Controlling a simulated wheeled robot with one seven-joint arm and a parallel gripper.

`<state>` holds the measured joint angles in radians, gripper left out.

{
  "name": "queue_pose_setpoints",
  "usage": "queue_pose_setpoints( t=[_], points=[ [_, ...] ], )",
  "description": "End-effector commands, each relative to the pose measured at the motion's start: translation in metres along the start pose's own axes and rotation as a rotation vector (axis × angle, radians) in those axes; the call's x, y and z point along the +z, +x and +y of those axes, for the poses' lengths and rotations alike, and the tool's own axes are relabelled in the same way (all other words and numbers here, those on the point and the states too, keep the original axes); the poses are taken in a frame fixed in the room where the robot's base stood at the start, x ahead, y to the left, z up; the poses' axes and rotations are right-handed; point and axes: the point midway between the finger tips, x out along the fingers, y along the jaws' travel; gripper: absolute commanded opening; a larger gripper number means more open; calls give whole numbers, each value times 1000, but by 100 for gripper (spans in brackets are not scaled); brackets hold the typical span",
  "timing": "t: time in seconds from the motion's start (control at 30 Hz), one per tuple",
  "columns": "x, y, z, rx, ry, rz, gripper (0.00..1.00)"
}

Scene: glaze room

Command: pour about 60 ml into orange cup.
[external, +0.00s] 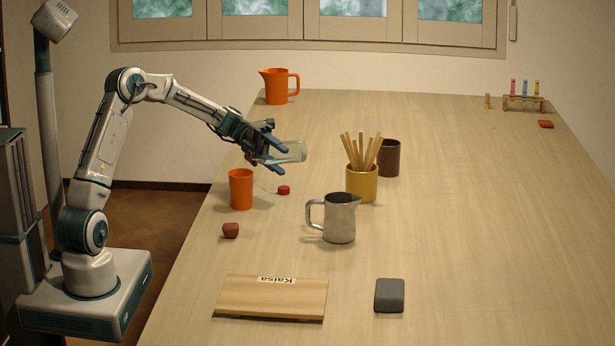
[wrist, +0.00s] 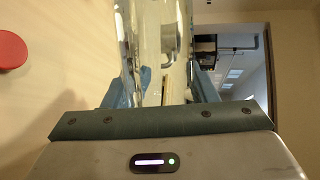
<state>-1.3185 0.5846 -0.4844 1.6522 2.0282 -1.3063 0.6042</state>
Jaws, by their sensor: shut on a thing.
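My gripper (external: 274,151) is shut on a clear glass vessel (external: 293,151), held in the air above the table and tilted well over, near horizontal. In the wrist view the vessel (wrist: 155,40) lies between my two blue fingers (wrist: 172,88). I cannot tell how much liquid it holds, nor whether any is flowing. The orange cup (external: 241,190) stands upright on the table, below and left of my gripper. Its inside is hidden. A red cap (external: 283,190) lies on the table right of the cup and shows in the wrist view (wrist: 12,49).
A steel pitcher (external: 340,220) stands front right of the cup. A mustard pot with sticks (external: 361,184) and a brown cup (external: 389,158) stand further right. An orange jug (external: 277,86) is at the back. A reddish lump (external: 230,230) lies in front of the cup.

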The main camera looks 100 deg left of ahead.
Motion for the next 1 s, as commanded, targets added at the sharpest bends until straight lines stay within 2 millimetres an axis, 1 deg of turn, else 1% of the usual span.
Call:
queue_pose_setpoints(
  t=[0.7, 1.0],
  points=[
    [0, -1, -5, -24, 55, -16, 24],
    [4, -1, -7, -31, 71, -21, 24]
  ],
)
